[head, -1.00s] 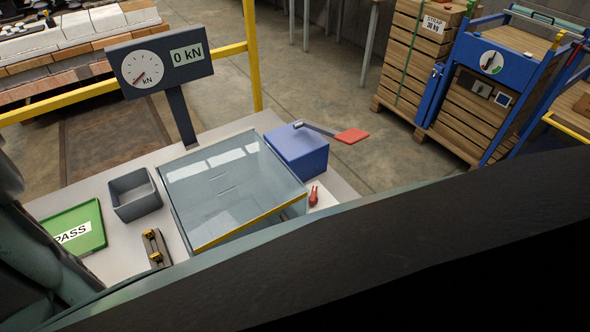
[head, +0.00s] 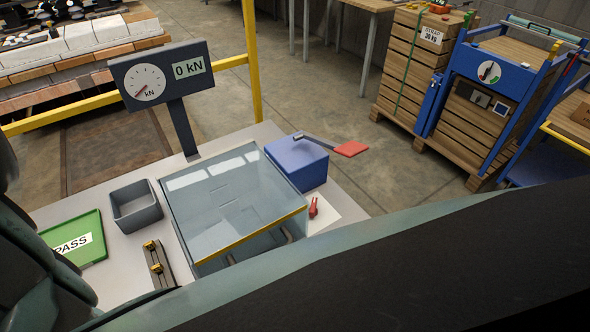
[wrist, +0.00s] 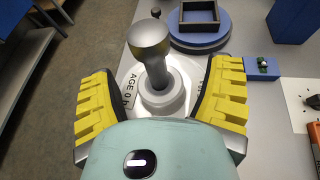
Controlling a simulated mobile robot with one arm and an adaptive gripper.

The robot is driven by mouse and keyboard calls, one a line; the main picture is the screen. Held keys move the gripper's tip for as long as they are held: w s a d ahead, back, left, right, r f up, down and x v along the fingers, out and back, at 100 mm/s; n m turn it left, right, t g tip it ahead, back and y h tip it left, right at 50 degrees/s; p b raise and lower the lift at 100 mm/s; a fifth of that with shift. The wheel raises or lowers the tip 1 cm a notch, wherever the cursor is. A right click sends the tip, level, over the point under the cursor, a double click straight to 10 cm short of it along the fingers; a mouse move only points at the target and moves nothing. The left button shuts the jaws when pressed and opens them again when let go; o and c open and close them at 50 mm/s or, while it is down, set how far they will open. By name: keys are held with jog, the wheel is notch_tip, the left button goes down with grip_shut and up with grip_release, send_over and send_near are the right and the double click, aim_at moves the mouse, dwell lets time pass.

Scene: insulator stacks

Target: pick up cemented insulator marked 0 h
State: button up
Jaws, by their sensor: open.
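In the wrist view the cemented insulator (wrist: 150,45) stands upright, with a metal ball-topped pin rising from a pale collar and a light disc around it. The disc carries printed text reading "AGE 0 h" on its left side; more lettering on the right is partly covered. My gripper (wrist: 165,95) is open, its yellow-backed, black-faced fingers on either side of the pin and collar with gaps visible. Whether a finger touches the disc below cannot be told. In the head view neither the insulator nor the fingers show.
A round blue stand with a dark square frame (wrist: 200,16) is just behind the insulator. A blue block (wrist: 262,67) stands to the right. The head view shows a bench with a clear cover (head: 235,200), grey bin (head: 135,205), green PASS tray (head: 75,240) and gauge reading 0 kN (head: 160,75).

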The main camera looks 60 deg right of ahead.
grip_shut()
dwell(0.8)
